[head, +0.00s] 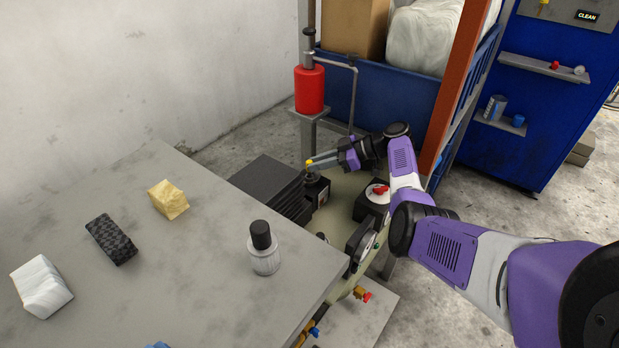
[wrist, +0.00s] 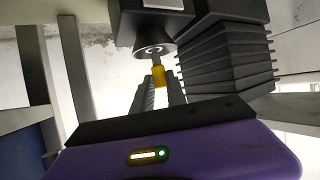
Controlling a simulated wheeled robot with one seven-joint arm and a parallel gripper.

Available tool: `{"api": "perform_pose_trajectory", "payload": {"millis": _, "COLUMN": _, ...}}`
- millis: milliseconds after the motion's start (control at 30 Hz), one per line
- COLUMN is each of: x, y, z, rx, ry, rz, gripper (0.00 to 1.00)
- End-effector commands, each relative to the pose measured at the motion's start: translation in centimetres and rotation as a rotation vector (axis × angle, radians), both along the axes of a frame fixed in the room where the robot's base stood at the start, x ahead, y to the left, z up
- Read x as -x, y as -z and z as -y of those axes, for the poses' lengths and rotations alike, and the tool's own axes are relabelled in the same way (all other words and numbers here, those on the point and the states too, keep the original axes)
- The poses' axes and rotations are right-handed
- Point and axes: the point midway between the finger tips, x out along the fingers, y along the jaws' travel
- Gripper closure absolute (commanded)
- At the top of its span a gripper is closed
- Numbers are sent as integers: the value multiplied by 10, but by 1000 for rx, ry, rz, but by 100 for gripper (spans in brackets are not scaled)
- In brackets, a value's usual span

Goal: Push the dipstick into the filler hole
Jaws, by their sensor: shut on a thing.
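The dipstick shows as a yellow cap (head: 310,161) at the tip of my gripper (head: 316,162), above a dark block of the machine. In the wrist view the yellow cap (wrist: 158,76) sits between the two fingers of my gripper (wrist: 159,86), which is shut on it. A short thin rod runs from the cap toward a dark round neck with a pale ring (wrist: 154,49), where the filler hole appears to be. The cap stands a little apart from the neck. I cannot tell how deep the rod's end is in the hole.
A black finned block (head: 275,188) stands beside the neck. A box with a red knob (head: 379,190) is close to my arm. A red cylinder (head: 309,89) on a post stands behind. The grey table (head: 190,270) holds a jar (head: 263,250) and several blocks.

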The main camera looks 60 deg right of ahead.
Motion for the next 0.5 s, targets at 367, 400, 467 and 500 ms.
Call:
{"api": "perform_pose_trajectory", "payload": {"millis": 367, "x": 0, "y": 8, "z": 0, "rx": 0, "ry": 0, "rz": 0, "gripper": 100}}
{"api": "perform_pose_trajectory", "payload": {"millis": 400, "x": 0, "y": 9, "z": 0, "rx": 0, "ry": 0, "rz": 0, "gripper": 100}}
{"api": "perform_pose_trajectory", "payload": {"millis": 467, "x": 0, "y": 10, "z": 0, "rx": 0, "ry": 0, "rz": 0, "gripper": 100}}
{"api": "perform_pose_trajectory", "payload": {"millis": 500, "x": 0, "y": 11, "z": 0, "rx": 0, "ry": 0, "rz": 0, "gripper": 100}}
